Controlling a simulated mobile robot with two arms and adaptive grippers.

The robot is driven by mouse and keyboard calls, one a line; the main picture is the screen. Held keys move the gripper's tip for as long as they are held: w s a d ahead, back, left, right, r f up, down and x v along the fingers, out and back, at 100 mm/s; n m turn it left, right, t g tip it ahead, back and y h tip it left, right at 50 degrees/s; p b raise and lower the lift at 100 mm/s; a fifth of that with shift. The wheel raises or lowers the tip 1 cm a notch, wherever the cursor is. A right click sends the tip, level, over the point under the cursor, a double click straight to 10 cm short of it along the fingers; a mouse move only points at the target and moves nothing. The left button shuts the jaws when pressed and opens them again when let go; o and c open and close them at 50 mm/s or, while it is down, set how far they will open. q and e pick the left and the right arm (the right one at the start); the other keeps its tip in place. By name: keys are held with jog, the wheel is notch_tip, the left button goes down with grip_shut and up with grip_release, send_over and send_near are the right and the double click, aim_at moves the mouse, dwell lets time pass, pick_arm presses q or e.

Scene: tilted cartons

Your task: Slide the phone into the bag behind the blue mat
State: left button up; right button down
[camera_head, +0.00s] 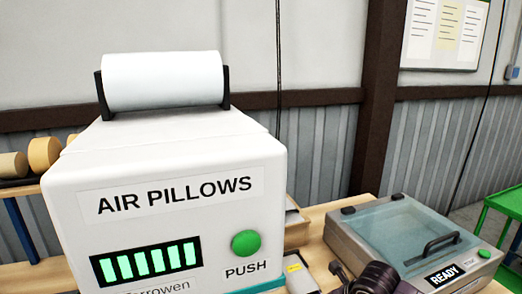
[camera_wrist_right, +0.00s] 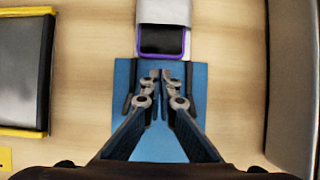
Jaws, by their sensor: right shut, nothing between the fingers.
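In the right wrist view the blue mat (camera_wrist_right: 190,150) lies on the wooden table. Just past its far edge is the phone (camera_wrist_right: 162,40), dark-faced with a purple rim. Only its near end shows. Its far part is covered by the pale grey bag (camera_wrist_right: 164,11), which runs out of the top of the picture. My right gripper (camera_wrist_right: 165,76) is shut and empty, pointing over the far part of the mat. Its fingertips are close to the phone's near end; I cannot tell whether they touch it. My left gripper is in neither view.
A dark panel with yellow edges (camera_wrist_right: 20,80) lies left of the mat; a grey box wall (camera_wrist_right: 296,80) stands at right. In the head view a white air-pillow machine (camera_head: 170,240) blocks much of the table. A lidded machine marked READY (camera_head: 400,240) stands at right.

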jog(key=shift+f+b, duration=1.1)
jog(key=shift+f, duration=0.15)
jog(key=shift+r, duration=0.2)
dwell(0.4)
jog(key=shift+w+a+b, duration=0.3)
jog(key=shift+w+b, duration=0.15)
jog(key=shift+w, duration=0.35)
jog(key=shift+w+a+b, duration=0.25)
jog(key=shift+w+b, duration=0.25)
jog(key=shift+w, duration=0.25)
jog(key=shift+w+a+b, duration=0.3)
jog(key=shift+w+b, duration=0.15)
jog(key=shift+w, duration=0.35)
jog(key=shift+w, duration=0.1)
